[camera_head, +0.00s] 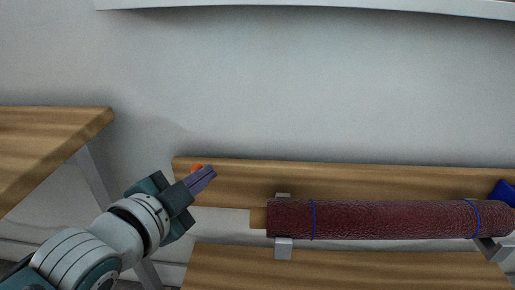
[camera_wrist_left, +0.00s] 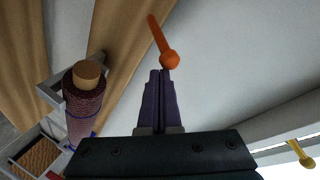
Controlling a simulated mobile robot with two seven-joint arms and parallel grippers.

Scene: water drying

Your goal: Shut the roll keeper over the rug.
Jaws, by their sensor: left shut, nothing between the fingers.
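The rug (camera_head: 390,219) is a dark red roll with blue bands. It lies level on grey brackets in front of a wooden board, and its end shows in the left wrist view (camera_wrist_left: 85,103). An orange rod with a ball end (camera_wrist_left: 169,60), which looks like the roll keeper, stands out left of the rug. In the head view only a bit of orange (camera_head: 197,167) shows behind my left gripper (camera_head: 212,172). My left gripper is shut and empty, with its purple fingertips (camera_wrist_left: 160,73) close to the ball; I cannot tell whether they touch.
A wooden board (camera_head: 225,185) runs along the grey wall behind the rug. A wooden top (camera_head: 45,145) stands at the left, and another wooden surface (camera_head: 330,272) lies below the rug. A blue piece (camera_head: 503,193) sits at the rug's right end.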

